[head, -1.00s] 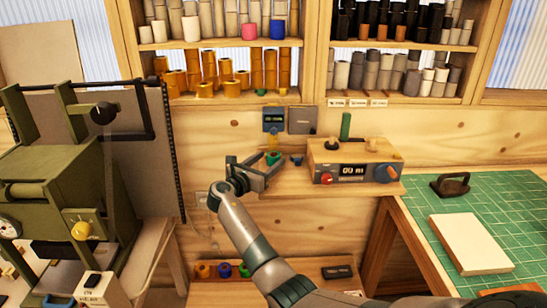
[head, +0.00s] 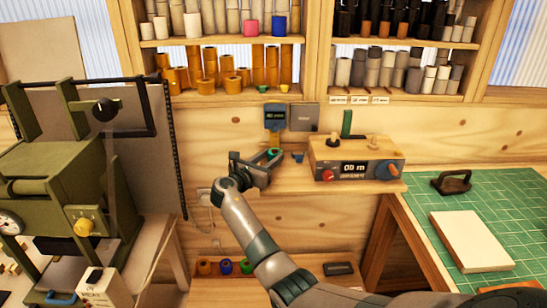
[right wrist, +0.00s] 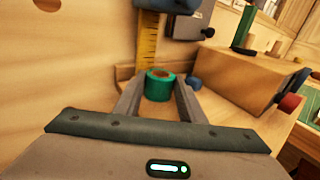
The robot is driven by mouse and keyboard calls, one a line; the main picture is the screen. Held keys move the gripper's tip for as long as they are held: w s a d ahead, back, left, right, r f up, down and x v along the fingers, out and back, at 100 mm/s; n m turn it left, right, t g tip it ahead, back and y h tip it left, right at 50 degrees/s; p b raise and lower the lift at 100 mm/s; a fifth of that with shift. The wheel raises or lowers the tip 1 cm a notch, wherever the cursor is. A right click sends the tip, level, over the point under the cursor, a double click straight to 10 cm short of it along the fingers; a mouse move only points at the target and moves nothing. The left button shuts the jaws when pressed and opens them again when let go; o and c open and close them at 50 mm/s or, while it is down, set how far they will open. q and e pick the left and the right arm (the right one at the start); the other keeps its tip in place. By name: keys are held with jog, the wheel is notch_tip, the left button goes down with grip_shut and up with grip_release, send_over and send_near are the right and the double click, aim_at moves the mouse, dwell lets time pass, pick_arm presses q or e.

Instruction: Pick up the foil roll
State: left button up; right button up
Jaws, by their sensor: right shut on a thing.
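The foil roll (right wrist: 160,90) is a short green roll with a brown core, its open end facing up. In the right wrist view it sits between the two fingers of my right gripper (right wrist: 158,101), which is shut on it. In the head view the green roll (head: 273,153) shows at the tips of my right gripper (head: 265,167), at the left end of the small wooden wall shelf (head: 300,183). Whether the roll touches the shelf cannot be told. My left gripper is not in view.
A wooden box with a display (head: 355,170) stands to the right on the shelf. A small blue thing (right wrist: 194,83) lies just beside the roll. A gauge with a yellow ruler (right wrist: 148,45) hangs behind. A green press (head: 60,170) stands at the left.

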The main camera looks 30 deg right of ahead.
jog(key=shift+r, duration=0.15)
jog(key=shift+r+b, duration=0.3)
jog(key=shift+r, duration=0.25)
notch_tip(320, 180, up, 3)
jog(key=shift+f+b, duration=0.2)
jog(key=shift+b, duration=0.25)
jog(key=s+d+r+b, duration=0.1)
jog(key=s+d+r, duration=0.5)
jog(key=s, duration=0.4)
jog(key=shift+r+b, duration=0.3)
jog(key=shift+r, duration=0.2)
